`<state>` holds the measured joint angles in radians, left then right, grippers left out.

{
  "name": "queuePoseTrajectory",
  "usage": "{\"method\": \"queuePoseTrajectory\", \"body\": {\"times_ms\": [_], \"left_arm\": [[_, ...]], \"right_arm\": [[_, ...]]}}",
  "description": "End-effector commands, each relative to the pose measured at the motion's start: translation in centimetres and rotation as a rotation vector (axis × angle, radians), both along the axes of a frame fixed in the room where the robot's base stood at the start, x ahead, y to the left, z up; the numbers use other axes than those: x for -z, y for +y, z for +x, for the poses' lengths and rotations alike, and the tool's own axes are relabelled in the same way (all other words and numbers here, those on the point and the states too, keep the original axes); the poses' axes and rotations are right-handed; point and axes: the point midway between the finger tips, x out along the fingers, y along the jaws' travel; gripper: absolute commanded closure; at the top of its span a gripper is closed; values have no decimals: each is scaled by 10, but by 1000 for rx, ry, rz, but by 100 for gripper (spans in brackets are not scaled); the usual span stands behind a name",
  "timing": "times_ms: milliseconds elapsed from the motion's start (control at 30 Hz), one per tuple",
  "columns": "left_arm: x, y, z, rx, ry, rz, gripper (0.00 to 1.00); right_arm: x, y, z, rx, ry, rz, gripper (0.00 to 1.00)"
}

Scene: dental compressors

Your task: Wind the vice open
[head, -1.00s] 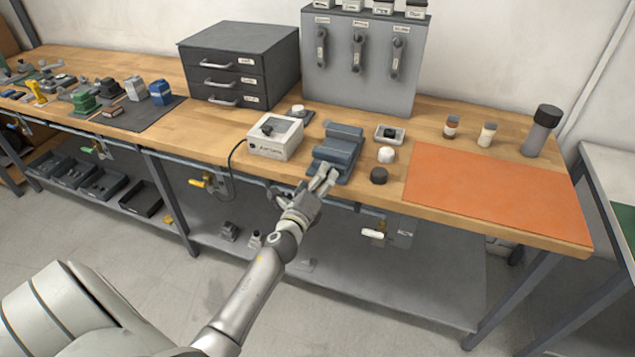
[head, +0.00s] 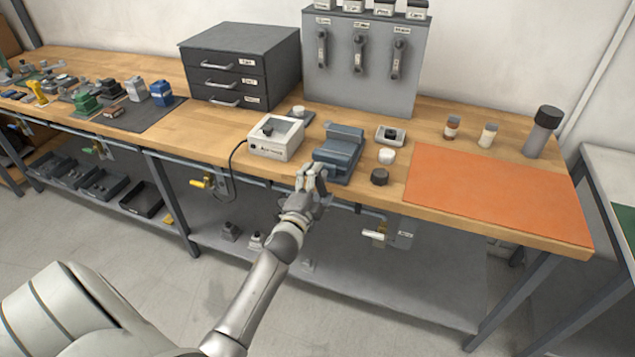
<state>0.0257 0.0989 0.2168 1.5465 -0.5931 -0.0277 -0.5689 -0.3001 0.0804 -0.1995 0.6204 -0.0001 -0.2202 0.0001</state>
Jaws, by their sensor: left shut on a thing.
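The blue-grey vice (head: 340,150) stands near the front edge of the wooden bench, in the middle of the head view. My left gripper (head: 312,178) is at the near side of the vice, at the bench's front edge. Its fingers are shut on the vice handle, which is mostly hidden by the fingers. How far the vice jaws stand apart is too small to tell. My right gripper is not in view.
An orange mat (head: 495,195) lies clear further right. A drawer cabinet (head: 240,65) stands behind.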

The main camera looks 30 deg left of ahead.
Motion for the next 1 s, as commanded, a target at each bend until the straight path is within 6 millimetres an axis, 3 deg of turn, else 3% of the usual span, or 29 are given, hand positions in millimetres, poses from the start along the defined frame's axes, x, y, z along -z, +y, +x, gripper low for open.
{"method": "queuePoseTrajectory", "body": {"times_ms": [1000], "left_arm": [[4,-3,0,-2,-219,-931,44]], "right_arm": [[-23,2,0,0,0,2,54]]}}
